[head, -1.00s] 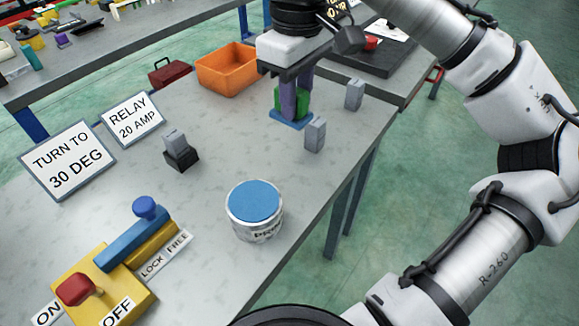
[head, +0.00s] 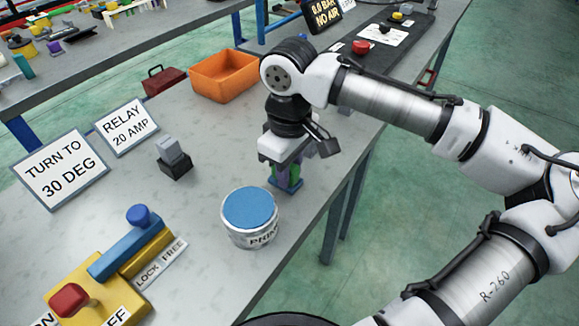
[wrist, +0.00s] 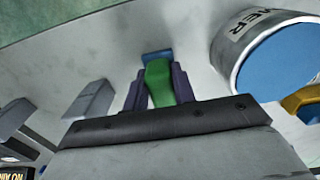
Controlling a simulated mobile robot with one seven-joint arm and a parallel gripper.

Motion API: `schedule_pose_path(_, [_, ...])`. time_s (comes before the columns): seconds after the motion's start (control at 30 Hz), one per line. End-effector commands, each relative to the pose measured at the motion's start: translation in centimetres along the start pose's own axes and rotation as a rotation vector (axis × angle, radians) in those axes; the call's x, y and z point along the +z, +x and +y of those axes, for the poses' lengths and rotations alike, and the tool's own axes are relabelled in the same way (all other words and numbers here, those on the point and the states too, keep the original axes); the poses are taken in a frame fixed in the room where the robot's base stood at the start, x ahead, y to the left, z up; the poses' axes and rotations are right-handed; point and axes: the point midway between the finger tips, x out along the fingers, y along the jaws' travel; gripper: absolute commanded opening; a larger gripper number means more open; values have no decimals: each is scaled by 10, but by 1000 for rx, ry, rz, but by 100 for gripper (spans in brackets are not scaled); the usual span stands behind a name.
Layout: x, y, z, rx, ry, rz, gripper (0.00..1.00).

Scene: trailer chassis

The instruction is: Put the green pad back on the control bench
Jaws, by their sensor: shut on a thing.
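My gripper (head: 286,178) is over the near right part of the grey bench (head: 215,130), just beyond the primer can. Its purple fingers are shut on the green pad (wrist: 158,84). The pad stands between the fingers in the wrist view, with a blue piece (wrist: 157,57) at its far end. In the head view only a little green shows beside the fingers, and the blue piece (head: 287,187) shows below them. I cannot tell whether the blue piece touches the bench top.
The primer can (head: 250,215) with a blue lid stands close to my gripper. Grey blocks (wrist: 92,100) stand on its other side, partly hidden by my arm in the head view. An orange bin (head: 224,76), signs (head: 60,168) and a yellow switch unit (head: 70,290) are farther left.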

Motion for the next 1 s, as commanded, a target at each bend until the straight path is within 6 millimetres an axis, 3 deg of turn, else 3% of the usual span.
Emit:
schedule_pose_path(0.23, [0,3,0,-1,0,0,5])
schedule_pose_path(0.27, [0,3,0,-1,0,0,27])
schedule_pose_path(0.43, [0,2,0,-1,0,-1,48])
schedule_pose_path(0.77, [0,-1,0,1,1,-1,48])
schedule_pose_path(0.87, [-1,-11,0,1,1,0,48])
schedule_pose_path(1.0, [-1,-39,0,1,1,2,48])
